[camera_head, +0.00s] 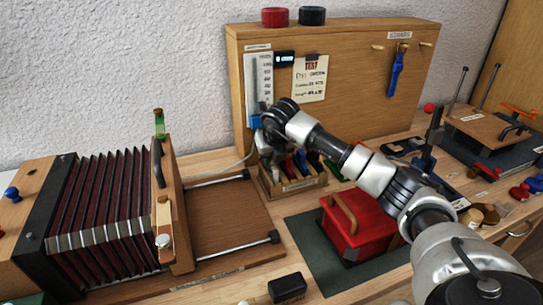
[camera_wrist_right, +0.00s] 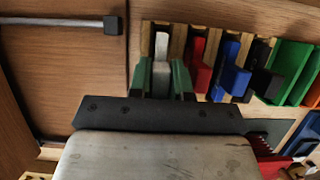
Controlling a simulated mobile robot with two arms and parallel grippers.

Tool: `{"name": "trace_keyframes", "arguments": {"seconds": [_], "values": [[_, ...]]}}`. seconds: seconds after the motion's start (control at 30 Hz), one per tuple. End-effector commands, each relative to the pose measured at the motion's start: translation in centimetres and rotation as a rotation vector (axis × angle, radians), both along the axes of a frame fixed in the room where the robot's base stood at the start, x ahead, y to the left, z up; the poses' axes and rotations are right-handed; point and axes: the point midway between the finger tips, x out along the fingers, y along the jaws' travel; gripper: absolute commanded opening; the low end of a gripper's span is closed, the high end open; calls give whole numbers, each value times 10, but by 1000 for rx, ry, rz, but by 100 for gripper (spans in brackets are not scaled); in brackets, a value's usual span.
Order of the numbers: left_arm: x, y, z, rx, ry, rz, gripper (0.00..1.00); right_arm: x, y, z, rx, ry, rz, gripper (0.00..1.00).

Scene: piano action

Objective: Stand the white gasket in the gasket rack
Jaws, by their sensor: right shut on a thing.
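The white gasket (camera_wrist_right: 161,66) shows in the wrist view between the green fingertips of my right gripper (camera_wrist_right: 163,82). The gripper is shut on it. The gasket is at the leftmost slot of the wooden gasket rack (camera_wrist_right: 147,38), beside the slots with red, blue and black gaskets. I cannot tell whether its lower edge is seated. In the head view my right gripper (camera_head: 268,150) points down at the left end of the rack (camera_head: 298,186), and the arm hides the white gasket. My left gripper is not in view.
The red box with a wooden handle (camera_head: 345,222) stands in front of the rack on a green mat (camera_head: 310,257). The bellows (camera_head: 105,205) stands at left. The upright wooden panel (camera_head: 350,75) is close behind the rack. A black block (camera_head: 287,288) lies at the front.

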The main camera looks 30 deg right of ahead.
Motion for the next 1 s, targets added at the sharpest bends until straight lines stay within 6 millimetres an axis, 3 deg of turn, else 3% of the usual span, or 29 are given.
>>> {"name": "trace_keyframes", "arguments": {"seconds": [0.73,0.77,0.8,0.93,1.0], "values": [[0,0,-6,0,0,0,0,0,0,-10,0,0,0,0],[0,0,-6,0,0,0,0,0,0,-10,0,0,0,22],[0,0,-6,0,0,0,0,0,0,-10,0,0,0,28],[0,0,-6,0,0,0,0,0,0,-10,0,0,0,48],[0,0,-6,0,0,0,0,0,0,-10,0,0,0,48]]}}
